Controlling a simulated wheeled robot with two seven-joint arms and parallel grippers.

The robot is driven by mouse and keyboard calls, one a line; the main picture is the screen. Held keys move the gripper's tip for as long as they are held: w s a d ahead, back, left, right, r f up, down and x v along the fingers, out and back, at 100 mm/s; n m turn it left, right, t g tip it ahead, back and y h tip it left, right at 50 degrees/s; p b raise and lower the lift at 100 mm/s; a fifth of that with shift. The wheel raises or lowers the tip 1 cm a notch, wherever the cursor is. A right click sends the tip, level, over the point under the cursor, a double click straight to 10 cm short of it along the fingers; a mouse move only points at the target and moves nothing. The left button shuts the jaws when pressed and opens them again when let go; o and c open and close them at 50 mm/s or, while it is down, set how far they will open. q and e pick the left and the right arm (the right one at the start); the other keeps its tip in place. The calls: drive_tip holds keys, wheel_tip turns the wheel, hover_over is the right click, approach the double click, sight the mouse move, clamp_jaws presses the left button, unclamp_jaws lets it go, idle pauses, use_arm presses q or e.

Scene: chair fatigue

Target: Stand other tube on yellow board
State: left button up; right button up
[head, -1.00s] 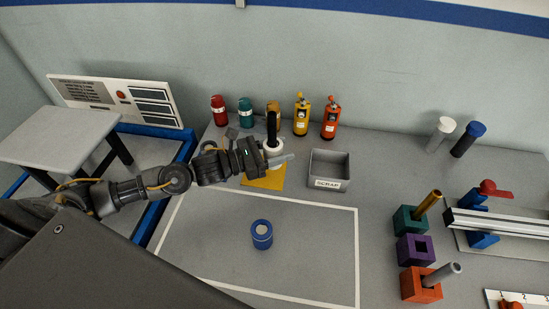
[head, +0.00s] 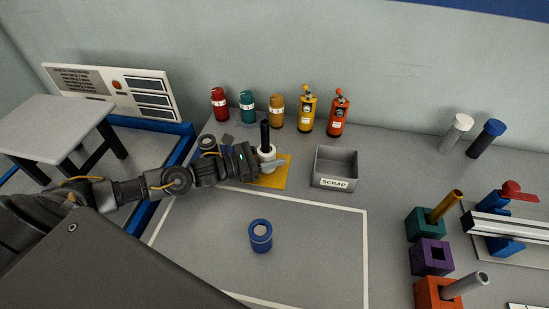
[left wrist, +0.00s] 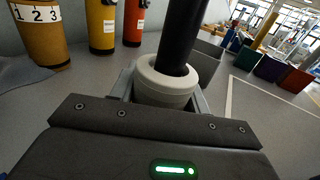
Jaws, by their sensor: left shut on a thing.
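My left gripper (head: 264,160) is shut on the white collar (head: 267,152) around a black tube (head: 265,134). The tube stands upright at the back part of the yellow board (head: 270,177). Whether its base touches the board is hidden by the gripper. In the left wrist view the black tube (left wrist: 182,40) rises out of the thick white collar (left wrist: 165,85) between the fingers. My right gripper is not in view.
Several coloured bottles stand behind the board, an orange one (head: 338,113) at the right end. A grey scrap bin (head: 335,168) is right of the board. A blue ring-shaped piece (head: 261,236) sits in the white-outlined area.

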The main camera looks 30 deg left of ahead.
use_arm(q)
drive_tip(key=shift+r, duration=0.2)
drive_tip(key=shift+f, duration=0.15)
drive_tip(key=o, duration=1)
drive_tip(key=v, duration=1.2)
drive_tip(key=shift+p, duration=0.3)
drive_tip(key=shift+s, duration=0.1)
